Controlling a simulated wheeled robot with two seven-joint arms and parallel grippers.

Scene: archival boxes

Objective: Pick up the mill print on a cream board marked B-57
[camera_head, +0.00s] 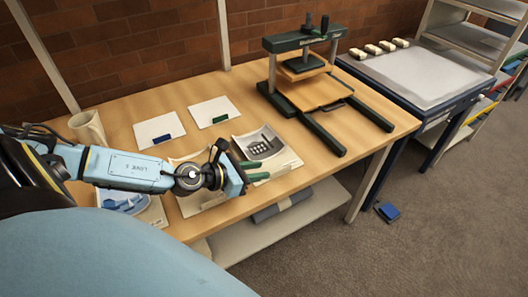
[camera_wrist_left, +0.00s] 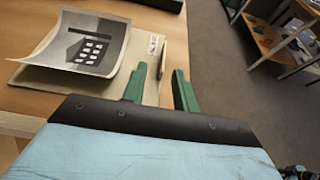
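A print with a dark building and pale windows (camera_head: 262,143) lies curled on a cream board (camera_head: 287,163) near the table's front edge. In the left wrist view the print (camera_wrist_left: 82,42) lifts off the board (camera_wrist_left: 150,62) at its near edge. A small label (camera_wrist_left: 154,44) shows on the board, too small to read surely. My left gripper (camera_head: 254,171) is open at the board's near edge, its green fingers apart. In the left wrist view the gripper (camera_wrist_left: 160,88) has one finger over the board and one beyond its edge. I cannot tell whether they touch it. My right gripper is out of view.
Two white cards (camera_head: 150,124) with a blue and a green block lie behind. A boat print (camera_head: 125,203) and another board (camera_head: 195,205) lie partly under my left arm. A press (camera_head: 322,125) stands right; a cream mug (camera_head: 88,126) stands left. A blue object (camera_head: 388,212) lies on the floor.

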